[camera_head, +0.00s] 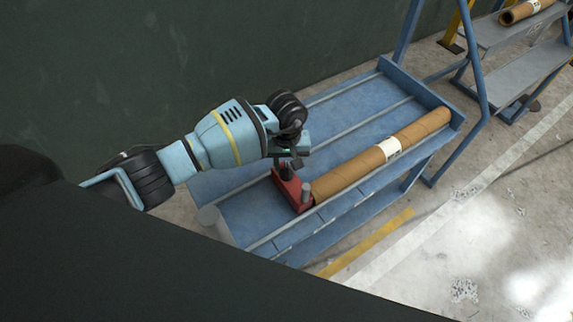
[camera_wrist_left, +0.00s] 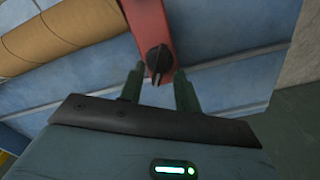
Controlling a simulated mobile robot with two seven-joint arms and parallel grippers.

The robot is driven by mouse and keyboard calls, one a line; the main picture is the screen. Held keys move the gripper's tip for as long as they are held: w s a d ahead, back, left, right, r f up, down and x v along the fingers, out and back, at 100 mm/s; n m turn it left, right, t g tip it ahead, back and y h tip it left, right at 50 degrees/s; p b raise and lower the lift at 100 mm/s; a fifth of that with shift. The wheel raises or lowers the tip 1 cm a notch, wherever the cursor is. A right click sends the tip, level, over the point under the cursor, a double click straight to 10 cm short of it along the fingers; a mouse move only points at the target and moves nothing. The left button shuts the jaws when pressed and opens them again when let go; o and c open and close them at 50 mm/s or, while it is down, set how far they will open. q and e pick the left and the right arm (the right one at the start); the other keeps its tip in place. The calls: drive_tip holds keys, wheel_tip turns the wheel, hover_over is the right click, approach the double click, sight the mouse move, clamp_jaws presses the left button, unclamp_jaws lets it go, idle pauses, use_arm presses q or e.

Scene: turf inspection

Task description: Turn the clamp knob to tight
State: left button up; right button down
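The red clamp (camera_head: 298,193) sits on the blue rack at the near end of a brown roll. In the left wrist view the clamp (camera_wrist_left: 147,18) is a red bar with a black clamp knob (camera_wrist_left: 158,60) near its end. My left gripper (camera_head: 289,160) is above the clamp and partly hides the knob in the head view. In the left wrist view the fingers of my left gripper (camera_wrist_left: 159,82) are apart, one to each side of the knob's lower part. I cannot tell whether they touch it. No tight marking is readable. My right gripper is not in view.
The brown roll (camera_head: 410,134) with a white label lies along the blue rack (camera_head: 335,107). A grey post (camera_head: 215,222) stands at the rack's near left corner. Another rack (camera_head: 530,70) with a roll is at the top right. The floor at right is clear.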

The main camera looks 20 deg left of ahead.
use_arm(q)
drive_tip(key=shift+f, duration=0.9)
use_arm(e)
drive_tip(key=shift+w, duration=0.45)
use_arm(q)
drive_tip(key=shift+c, duration=0.3)
clamp_jaws()
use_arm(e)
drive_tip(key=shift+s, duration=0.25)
